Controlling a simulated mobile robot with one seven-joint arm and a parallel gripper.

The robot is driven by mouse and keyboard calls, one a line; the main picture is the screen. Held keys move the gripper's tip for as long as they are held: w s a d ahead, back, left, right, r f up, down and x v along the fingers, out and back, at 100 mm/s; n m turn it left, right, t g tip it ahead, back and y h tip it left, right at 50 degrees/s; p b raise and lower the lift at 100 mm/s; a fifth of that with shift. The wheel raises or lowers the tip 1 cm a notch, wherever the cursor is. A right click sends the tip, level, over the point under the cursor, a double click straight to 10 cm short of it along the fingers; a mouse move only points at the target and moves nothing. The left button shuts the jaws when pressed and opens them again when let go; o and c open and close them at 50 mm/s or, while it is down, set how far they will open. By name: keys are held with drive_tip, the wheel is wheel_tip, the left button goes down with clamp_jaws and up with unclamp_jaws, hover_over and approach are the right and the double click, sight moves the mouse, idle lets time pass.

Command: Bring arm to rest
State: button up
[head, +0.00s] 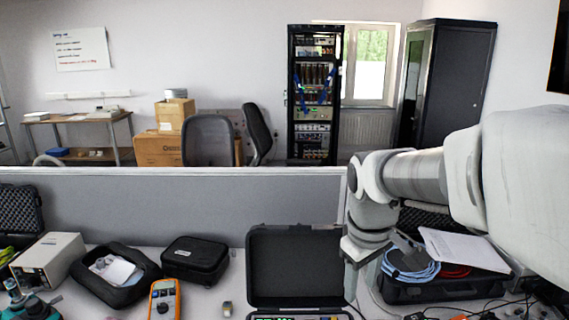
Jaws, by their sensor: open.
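My arm (415,172) reaches in from the right edge of the head view and bends down at its wrist above the table. My gripper (352,252) is at the arm's lower end, pointing down, just right of the open black case. Its fingers are hard to make out against the table. I see nothing held in it.
An open black case (295,265) stands left of my gripper. Right of it, a case (440,292) holds blue cable (410,270) and a white sheet (465,250). An orange multimeter (164,300) and a black pouch (195,258) lie left. A grey partition (160,200) runs behind.

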drive_tip(key=s+r+m+t, duration=0.2)
drive_tip(key=s+m, duration=0.4)
drive_tip(key=s, duration=0.7)
drive_tip(key=shift+s+r+t+y, duration=0.2)
drive_tip(key=shift+r+t+y, duration=0.2)
drive_tip(key=shift+t, duration=0.4)
drive_tip(key=shift+s+d, duration=0.1)
drive_tip(key=shift+d, duration=0.05)
idle(1.1)
